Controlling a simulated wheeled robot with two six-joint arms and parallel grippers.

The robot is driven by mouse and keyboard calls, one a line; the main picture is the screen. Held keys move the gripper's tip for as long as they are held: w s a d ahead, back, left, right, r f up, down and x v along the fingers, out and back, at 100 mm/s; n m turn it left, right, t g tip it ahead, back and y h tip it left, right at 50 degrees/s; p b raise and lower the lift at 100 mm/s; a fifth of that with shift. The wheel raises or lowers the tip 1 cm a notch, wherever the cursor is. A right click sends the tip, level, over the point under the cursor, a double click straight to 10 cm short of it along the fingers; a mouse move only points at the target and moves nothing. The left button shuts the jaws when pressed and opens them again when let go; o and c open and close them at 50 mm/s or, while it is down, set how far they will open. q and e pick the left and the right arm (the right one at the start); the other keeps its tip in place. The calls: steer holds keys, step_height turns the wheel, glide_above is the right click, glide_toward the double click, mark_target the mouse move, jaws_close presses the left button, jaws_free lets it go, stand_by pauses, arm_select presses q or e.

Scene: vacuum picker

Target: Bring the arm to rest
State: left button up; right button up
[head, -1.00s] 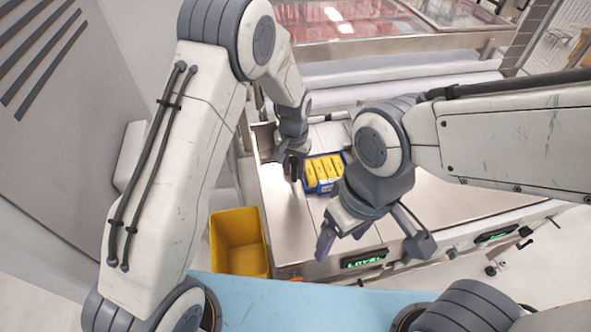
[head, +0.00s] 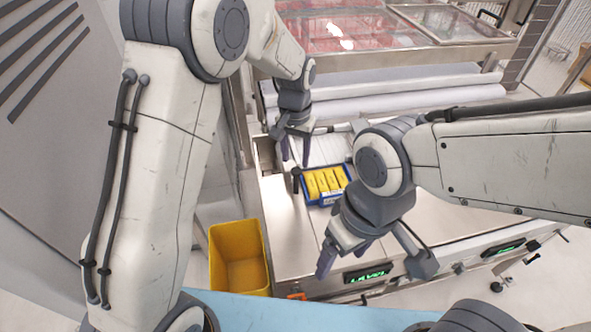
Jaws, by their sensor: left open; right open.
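My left gripper (head: 295,152) is over the back left part of the steel counter, its two fingers apart and pointing down, with nothing seen between them. It is behind and left of a blue tray (head: 327,200) of yellow packs (head: 325,181). My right gripper (head: 341,262) hangs above the counter's front edge, in front of the tray. Its fingers are apart and I see nothing in them. My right wrist stands close to the tray's right side in the picture.
A yellow bin (head: 239,257) stands left of the steel counter (head: 285,225). A dark upright post (head: 295,180) is beside the tray. White rolls (head: 400,98) lie behind the counter, with a glass-topped case (head: 340,35) of red packs beyond. The counter's right part is clear.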

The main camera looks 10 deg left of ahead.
arm_select(q)
steer(key=shift+r, duration=0.6)
steer(key=shift+s+r, duration=0.1)
steer(key=s+d+r+m, duration=0.1)
steer(key=s+d+r, duration=0.15)
steer(key=s, duration=0.35)
steer(key=s+d+r+m, duration=0.1)
steer(key=s+r, duration=0.2)
steer(key=s, duration=0.4)
steer(key=s+a+m+h, duration=0.1)
steer(key=s+a+m, duration=0.1)
steer(key=s, duration=1.4)
steer(key=shift+a+r, duration=0.35)
steer(key=shift+a, duration=0.05)
steer(key=shift+w, duration=0.1)
